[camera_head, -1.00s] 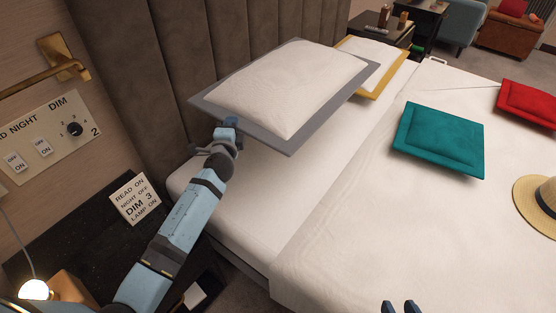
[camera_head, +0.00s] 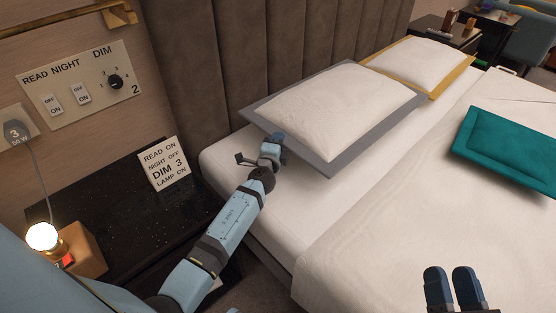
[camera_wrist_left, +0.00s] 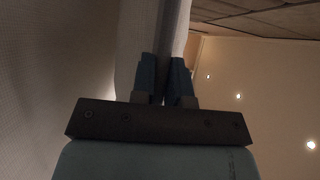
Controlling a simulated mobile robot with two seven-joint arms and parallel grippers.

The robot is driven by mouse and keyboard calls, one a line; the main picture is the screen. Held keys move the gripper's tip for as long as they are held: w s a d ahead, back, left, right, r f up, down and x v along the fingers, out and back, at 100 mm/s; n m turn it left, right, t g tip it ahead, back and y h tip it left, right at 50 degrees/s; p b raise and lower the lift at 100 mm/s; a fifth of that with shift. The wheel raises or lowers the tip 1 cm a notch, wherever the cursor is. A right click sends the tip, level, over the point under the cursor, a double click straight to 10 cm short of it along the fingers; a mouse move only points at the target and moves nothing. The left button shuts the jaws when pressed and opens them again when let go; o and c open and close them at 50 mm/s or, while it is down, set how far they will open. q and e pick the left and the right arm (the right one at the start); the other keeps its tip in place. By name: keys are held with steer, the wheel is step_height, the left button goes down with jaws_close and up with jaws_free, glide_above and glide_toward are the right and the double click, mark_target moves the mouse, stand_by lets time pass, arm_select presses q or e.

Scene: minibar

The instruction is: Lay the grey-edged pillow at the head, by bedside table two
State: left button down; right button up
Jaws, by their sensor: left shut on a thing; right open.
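The grey-edged pillow (camera_head: 335,112), white with a flat grey border, is at the head of the bed (camera_head: 350,205), near the padded headboard. My left gripper (camera_head: 272,142) is shut on its near left edge, and the left wrist view shows the grey edge (camera_wrist_left: 173,40) between the fingers. I cannot tell whether the pillow's underside touches the mattress. Bedside table two (camera_head: 100,215) is the dark top at the left, below the panel marked 2 (camera_head: 85,85). My right gripper (camera_head: 455,285) is open and empty over the bed at the lower edge of the head view.
A yellow-edged pillow (camera_head: 425,62) lies just beyond the grey-edged one. A teal cushion (camera_head: 515,145) lies on the bed at right. A sign (camera_head: 163,163) and a lit lamp (camera_head: 42,236) stand on the bedside table. The middle of the bed is clear.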

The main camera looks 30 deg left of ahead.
arm_select(q)
step_height(320, 180, down, 4)
steer(key=b, duration=0.3)
steer(key=shift+f, duration=0.25)
arm_select(e)
steer(key=f, duration=0.2)
steer(key=f+g, duration=0.1)
steer(key=f, duration=0.1)
steer(key=f+g, duration=0.1)
steer(key=shift+w+a+f+n, duration=0.15)
steer(key=shift+a+f+n, duration=0.15)
steer(key=shift+f, duration=0.1)
arm_select(q)
steer(key=shift+f, duration=0.15)
arm_select(e)
steer(key=shift+f, duration=0.1)
arm_select(q)
steer(key=c, duration=1.1)
jaws_free()
steer(key=shift+s, duration=0.25)
steer(key=v, duration=0.7)
steer(key=shift+d, duration=0.1)
arm_select(e)
steer(key=shift+d+r, duration=0.1)
steer(key=shift+r, duration=0.45)
arm_select(q)
steer(key=shift+p, duration=0.3)
arm_select(e)
steer(key=shift+f, duration=0.1)
